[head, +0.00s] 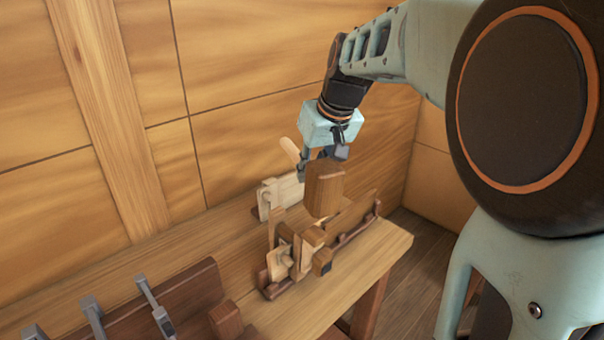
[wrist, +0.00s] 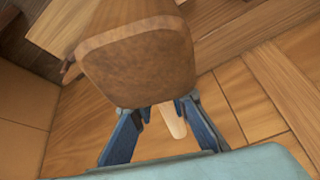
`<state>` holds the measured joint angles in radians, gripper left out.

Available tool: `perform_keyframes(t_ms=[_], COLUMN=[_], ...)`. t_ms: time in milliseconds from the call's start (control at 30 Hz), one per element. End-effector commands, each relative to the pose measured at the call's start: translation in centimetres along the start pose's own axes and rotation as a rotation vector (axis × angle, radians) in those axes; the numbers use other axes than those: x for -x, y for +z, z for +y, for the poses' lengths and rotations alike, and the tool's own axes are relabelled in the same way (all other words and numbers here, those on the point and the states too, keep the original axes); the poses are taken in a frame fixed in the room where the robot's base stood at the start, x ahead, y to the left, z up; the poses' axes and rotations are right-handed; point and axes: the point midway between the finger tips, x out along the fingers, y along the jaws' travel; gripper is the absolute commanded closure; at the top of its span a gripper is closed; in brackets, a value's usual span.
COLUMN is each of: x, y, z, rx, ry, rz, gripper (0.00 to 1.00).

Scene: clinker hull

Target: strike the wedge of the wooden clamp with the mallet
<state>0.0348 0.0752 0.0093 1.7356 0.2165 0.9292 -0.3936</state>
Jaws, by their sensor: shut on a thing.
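My gripper (head: 325,154) is shut on the mallet and holds it above the bench. The mallet's brown block head (head: 325,188) hangs just below the fingers, and its pale handle (head: 290,151) sticks out to the left. In the wrist view the mallet's head (wrist: 140,62) fills the upper middle, with the pale handle (wrist: 173,122) between the blue fingers. A wooden clamp (head: 283,262) with upright pieces and small blocks stands on the bench below the mallet, apart from it. I cannot clearly tell which piece is its wedge. The mallet's head hides part of the bench behind.
A paler wooden piece (head: 268,198) stands behind the clamp, near the panelled wall. A dark rack with grey-headed tools (head: 92,312) and a small brown block (head: 226,320) are at the front left. The bench (head: 382,246) is bare at its right end.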

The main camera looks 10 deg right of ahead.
Motion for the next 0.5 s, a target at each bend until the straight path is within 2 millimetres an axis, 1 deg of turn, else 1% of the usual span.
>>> perform_keyframes(t_ms=[33,100,500], x=[1.33,0.85,0.92], y=[-0.45,-0.09,-0.18], z=[-0.03,-0.06,-0.07], rx=[0.001,-0.001,-0.001], ry=[0.0,-0.003,-0.002], rz=[-0.002,-0.009,-0.007], gripper=[1.0,1.0,1.0])
